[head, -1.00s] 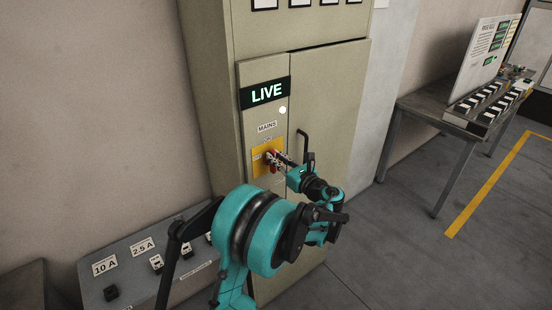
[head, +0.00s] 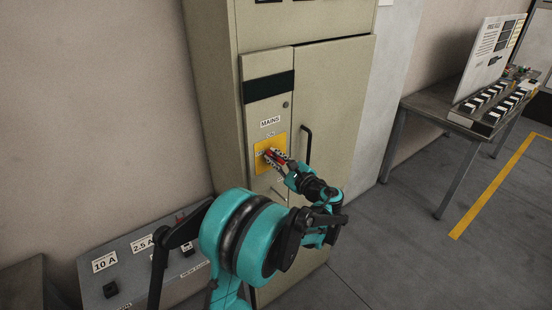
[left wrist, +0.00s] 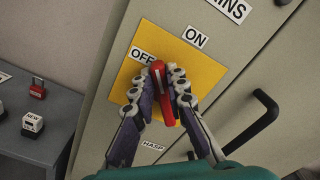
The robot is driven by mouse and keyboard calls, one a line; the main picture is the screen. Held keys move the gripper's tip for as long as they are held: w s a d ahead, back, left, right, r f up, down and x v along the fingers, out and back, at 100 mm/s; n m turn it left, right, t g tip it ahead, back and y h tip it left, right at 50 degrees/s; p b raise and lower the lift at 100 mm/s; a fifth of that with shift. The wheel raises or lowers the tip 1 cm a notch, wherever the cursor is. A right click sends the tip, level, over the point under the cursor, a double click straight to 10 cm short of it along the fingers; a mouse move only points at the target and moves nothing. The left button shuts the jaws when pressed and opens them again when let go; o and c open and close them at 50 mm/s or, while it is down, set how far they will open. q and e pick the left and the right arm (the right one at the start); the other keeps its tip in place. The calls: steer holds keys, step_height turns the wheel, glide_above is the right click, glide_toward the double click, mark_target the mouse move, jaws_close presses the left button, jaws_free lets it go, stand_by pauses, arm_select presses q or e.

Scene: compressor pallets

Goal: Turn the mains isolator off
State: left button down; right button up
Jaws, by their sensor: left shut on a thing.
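The mains isolator's red handle (head: 276,157) is on a yellow plate (head: 259,144) on the cabinet's narrow left door, below the MAINS label (head: 270,122). My left gripper (head: 271,156) is shut on the handle. In the left wrist view, the fingers (left wrist: 159,82) clasp the red handle (left wrist: 163,102) from both sides. Its upper end lies beside the OFF label (left wrist: 143,56), away from the ON label (left wrist: 195,37). The display strip (head: 269,87) and the round lamp (head: 285,105) are dark. My right gripper is not in view.
A black door handle (head: 306,146) stands out right of the plate. A grey bench (head: 95,272) at lower left holds a red padlock (left wrist: 37,90) and labelled items. A table (head: 436,108) with a board stands at right. The floor between is clear.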

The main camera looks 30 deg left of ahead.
arm_select(q)
steer(key=shift+s+a+f+n+b, duration=0.15)
steer(key=shift+f+n+b, duration=0.25)
steer(key=shift+n, duration=1.2)
steer(key=shift+s+f+n+b, duration=0.15)
steer(key=shift+f+n+b, duration=0.25)
steer(key=shift+n, duration=1.2)
steer(key=shift+s+a+f+n+b, duration=0.15)
steer(key=shift+f+n+b, duration=0.2)
steer(key=shift+n, duration=1.25)
steer(key=shift+d, duration=0.1)
steer(key=c, duration=1.5)
jaws_free()
steer(key=shift+c, duration=0.2)
steer(key=v, duration=1.2)
steer(key=shift+s, duration=0.1)
